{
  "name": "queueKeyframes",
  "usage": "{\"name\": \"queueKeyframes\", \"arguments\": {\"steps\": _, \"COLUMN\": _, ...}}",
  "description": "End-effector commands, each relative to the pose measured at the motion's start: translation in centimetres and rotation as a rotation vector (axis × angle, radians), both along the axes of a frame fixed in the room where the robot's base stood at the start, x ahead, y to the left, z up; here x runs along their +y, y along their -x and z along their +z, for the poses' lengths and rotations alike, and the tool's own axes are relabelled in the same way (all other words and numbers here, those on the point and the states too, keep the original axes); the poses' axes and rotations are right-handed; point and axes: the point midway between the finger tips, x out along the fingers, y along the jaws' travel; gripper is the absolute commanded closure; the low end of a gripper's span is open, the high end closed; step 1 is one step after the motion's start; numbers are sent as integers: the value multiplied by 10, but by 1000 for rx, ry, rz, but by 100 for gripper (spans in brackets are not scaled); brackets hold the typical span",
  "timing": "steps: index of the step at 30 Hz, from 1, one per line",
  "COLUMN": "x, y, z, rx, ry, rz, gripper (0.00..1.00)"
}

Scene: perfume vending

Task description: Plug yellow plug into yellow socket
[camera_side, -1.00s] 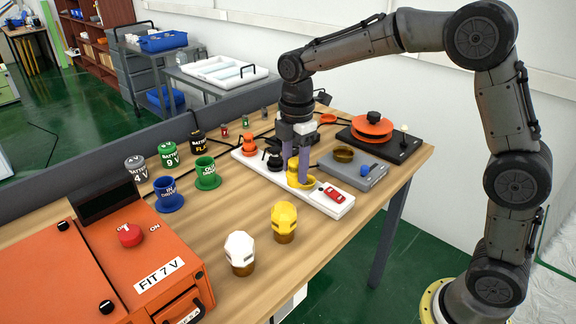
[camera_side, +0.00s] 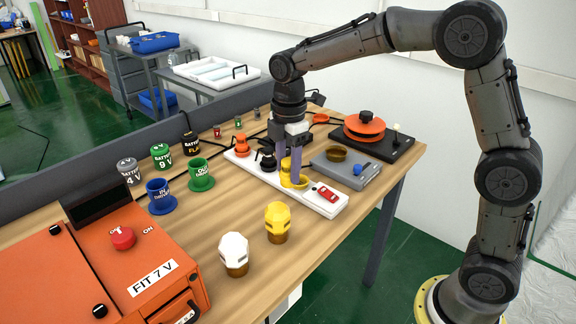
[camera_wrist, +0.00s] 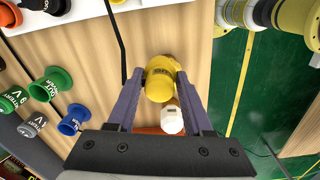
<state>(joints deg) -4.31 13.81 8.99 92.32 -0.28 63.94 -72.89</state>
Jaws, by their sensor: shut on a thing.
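My gripper (camera_side: 288,180) points down at the white power strip (camera_side: 325,203) with its purple fingers close together. The yellow plug (camera_side: 285,165) shows between the fingers, partly hidden by them. The yellow socket (camera_side: 299,182) is a round yellow ring on the strip, just below and right of the fingers. The side view does not clearly show whether the plug is seated in it.
A grey box (camera_side: 345,172) lies behind. Yellow-topped (camera_side: 278,218) and white-topped (camera_side: 234,250) bottles stand in front, with wood free between.

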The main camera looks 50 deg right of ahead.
Motion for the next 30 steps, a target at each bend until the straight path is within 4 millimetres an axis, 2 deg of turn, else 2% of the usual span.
{"name": "queueKeyframes", "arguments": {"steps": 5, "x": -1, "y": -7, "z": 5, "rx": -11, "ry": -4, "rz": -240, "gripper": 100}}
{"name": "queueKeyframes", "arguments": {"steps": 8, "x": -9, "y": -17, "z": 7, "rx": -18, "ry": -8, "rz": -438, "gripper": 100}}
{"name": "queueKeyframes", "arguments": {"steps": 13, "x": -36, "y": -39, "z": 4, "rx": -24, "ry": -12, "rz": -801, "gripper": 100}}
{"name": "queueKeyframes", "arguments": {"steps": 19, "x": -87, "y": -63, "z": -9, "rx": -19, "ry": -9, "rz": -1173, "gripper": 100}}
{"name": "queueKeyframes", "arguments": {"steps": 24, "x": -115, "y": -68, "z": -21, "rx": -7, "ry": -2, "rz": -1235, "gripper": 100}}
{"name": "queueKeyframes", "arguments": {"steps": 30, "x": -121, "y": -66, "z": -29, "rx": 1, "ry": 2, "rz": -1247, "gripper": 100}}
